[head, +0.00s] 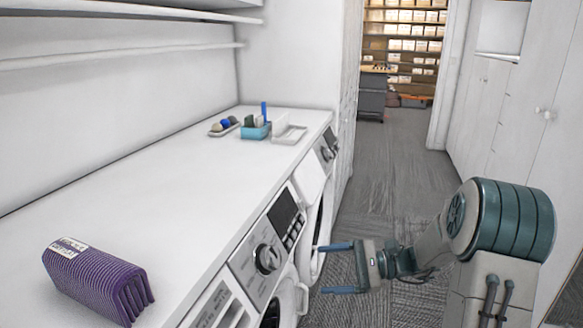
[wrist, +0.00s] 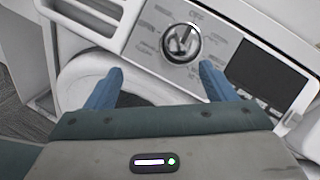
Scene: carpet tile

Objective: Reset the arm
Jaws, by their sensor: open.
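My gripper (head: 336,268) is open and empty, its two blue fingers apart. In the head view it is at the lower right, over the carpet aisle and beside the washing machine fronts, below the counter top. In the wrist view my gripper (wrist: 158,84) faces a washing machine's control panel with a round knob (wrist: 182,42) and a dark display (wrist: 268,72). Nothing is between the fingers. My arm is bent, with its teal joint at the right of the head view.
A white counter (head: 190,190) runs along the left over washing machines (head: 268,258). On it lie a folded purple striped cloth (head: 98,282), a teal container (head: 256,131) and small trays (head: 290,134). White cabinets (head: 510,110) line the right. The grey carpet (head: 390,170) between is clear toward the far shelves.

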